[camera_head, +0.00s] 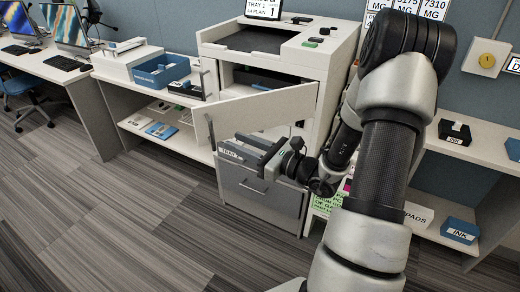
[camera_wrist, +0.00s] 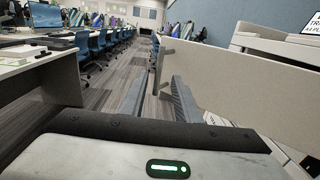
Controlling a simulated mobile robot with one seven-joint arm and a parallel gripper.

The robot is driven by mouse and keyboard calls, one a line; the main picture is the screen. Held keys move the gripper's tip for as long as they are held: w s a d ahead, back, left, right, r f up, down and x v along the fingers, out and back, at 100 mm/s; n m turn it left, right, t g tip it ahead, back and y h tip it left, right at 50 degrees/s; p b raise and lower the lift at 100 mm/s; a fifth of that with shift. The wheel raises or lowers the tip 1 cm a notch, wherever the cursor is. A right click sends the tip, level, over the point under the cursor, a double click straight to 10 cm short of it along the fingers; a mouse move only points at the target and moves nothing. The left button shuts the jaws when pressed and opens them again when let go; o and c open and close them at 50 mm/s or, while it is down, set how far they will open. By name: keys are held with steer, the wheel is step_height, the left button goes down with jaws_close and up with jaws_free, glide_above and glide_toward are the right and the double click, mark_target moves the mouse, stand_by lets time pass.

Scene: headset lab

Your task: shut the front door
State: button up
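The front door (camera_head: 262,112) is a pale flat panel on the white printer (camera_head: 290,50). It stands open, swung outward to the left, with the printer's inside showing behind it. In the wrist view the door (camera_wrist: 245,82) fills the right side, with a small grey handle (camera_wrist: 168,52) near its far edge. My gripper (camera_head: 248,148) is just below and in front of the door in the head view. In the wrist view its two fingers (camera_wrist: 160,88) are apart with nothing between them, beside the door's face. I cannot tell whether a finger touches the door.
A grey drawer unit (camera_head: 262,195) stands below the printer. A counter on the left holds a blue tray (camera_head: 160,72). On the right, a shelf has an ink box (camera_head: 460,230). Open striped floor (camera_head: 110,220) lies at the front left.

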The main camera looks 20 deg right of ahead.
steer(key=v, duration=0.7)
steer(key=shift+s+r, duration=0.1)
